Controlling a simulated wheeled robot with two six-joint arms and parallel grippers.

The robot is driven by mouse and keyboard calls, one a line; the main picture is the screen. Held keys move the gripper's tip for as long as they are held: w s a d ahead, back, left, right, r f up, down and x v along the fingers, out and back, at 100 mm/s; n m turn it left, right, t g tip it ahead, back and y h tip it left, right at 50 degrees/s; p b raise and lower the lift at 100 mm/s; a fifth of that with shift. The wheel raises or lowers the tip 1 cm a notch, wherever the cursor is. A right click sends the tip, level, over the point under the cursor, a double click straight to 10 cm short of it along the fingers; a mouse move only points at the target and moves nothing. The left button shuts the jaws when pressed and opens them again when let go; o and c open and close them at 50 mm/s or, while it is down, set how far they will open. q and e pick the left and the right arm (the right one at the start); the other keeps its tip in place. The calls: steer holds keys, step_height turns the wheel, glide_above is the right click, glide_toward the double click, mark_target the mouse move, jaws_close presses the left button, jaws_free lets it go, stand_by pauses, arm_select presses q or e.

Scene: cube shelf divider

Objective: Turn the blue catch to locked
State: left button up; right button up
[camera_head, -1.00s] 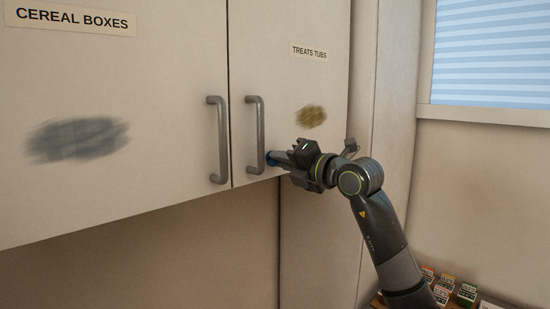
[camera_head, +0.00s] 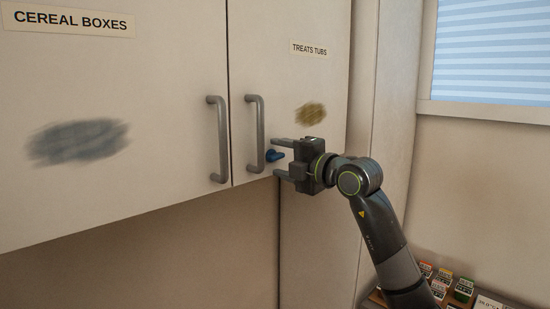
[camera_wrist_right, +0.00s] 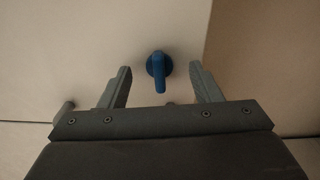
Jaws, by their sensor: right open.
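The blue catch (camera_head: 275,155) is on the lower part of the right cabinet door, just right of that door's handle. Its lever lies about level, pointing right. In the right wrist view the catch (camera_wrist_right: 159,72) shows as a round base with the lever pointing down toward my gripper's palm. My right gripper (camera_head: 278,158) is open, one finger above and one below the catch. In the wrist view there is a clear gap between the catch and each finger, so neither touches it. My left gripper is not in view.
Two grey bar handles, left (camera_head: 218,140) and right (camera_head: 256,134), stand out from the doors. The right one is close to my fingertips. Labels mark the "CEREAL BOXES" and "TREATS TUBS" doors. Several small boxes (camera_head: 440,286) stand low at the right. Below the cabinet is open room.

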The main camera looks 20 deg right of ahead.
steer(key=b+v, duration=0.1)
steer(key=v, duration=0.5)
steer(key=shift+b, duration=0.35)
steer(key=shift+f, duration=0.1)
